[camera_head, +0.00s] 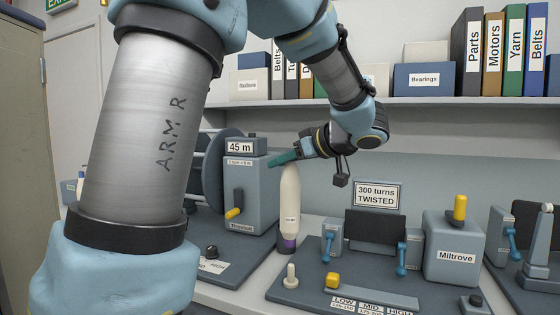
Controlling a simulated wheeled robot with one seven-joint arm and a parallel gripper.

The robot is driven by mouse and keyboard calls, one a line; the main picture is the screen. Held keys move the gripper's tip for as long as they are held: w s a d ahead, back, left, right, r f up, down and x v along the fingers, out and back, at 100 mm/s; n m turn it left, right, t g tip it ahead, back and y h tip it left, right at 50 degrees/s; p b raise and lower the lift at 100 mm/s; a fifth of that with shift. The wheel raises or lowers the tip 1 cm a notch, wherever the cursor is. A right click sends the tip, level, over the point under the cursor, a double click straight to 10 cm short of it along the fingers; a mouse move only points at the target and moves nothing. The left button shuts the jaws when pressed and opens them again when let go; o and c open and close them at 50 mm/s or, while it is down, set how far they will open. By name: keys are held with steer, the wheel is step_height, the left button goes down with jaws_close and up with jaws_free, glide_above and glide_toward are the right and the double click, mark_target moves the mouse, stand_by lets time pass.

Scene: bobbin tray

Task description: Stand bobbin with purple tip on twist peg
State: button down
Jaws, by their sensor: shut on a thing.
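The bobbin (290,205) is white and tapered, with a small label and a purple band (289,241) at its lower end. It is upright in the camera_head view. My gripper (284,159), with teal fingers, reaches in from the upper right and is shut on the bobbin's top. A pale peg (291,272) with a wide foot stands on the dark base plate in front of the bobbin, and looks like the twist peg. The bobbin's lower end appears behind and above this peg; I cannot tell whether it touches anything.
A length meter reading 45 m (250,190) stands close left of the bobbin. A twist tester with a 300 turns TWISTED sign (377,195) and the Miltrove box (453,250) stand right. A shelf (430,101) runs behind. My arm hides much of the left side.

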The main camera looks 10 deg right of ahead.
mark_target(284, 200)
step_height(284, 200, down, 4)
steer(key=b, duration=0.5)
steer(key=shift+s+d+r+p, duration=0.1)
steer(key=shift+s+d+p, duration=0.1)
steer(key=shift+p, duration=0.4)
stand_by(0.7)
steer(key=shift+f, duration=0.45)
stand_by(0.5)
steer(key=shift+f+b, duration=1.2)
steer(key=shift+f, duration=1.2)
steer(key=c, duration=0.6)
jaws_free()
steer(key=b+v, duration=0.1)
steer(key=v, duration=0.9)
steer(key=shift+s+d+r, duration=0.15)
steer(key=shift+s+d, duration=0.05)
steer(key=shift+d, duration=0.05)
steer(key=shift+s, duration=0.1)
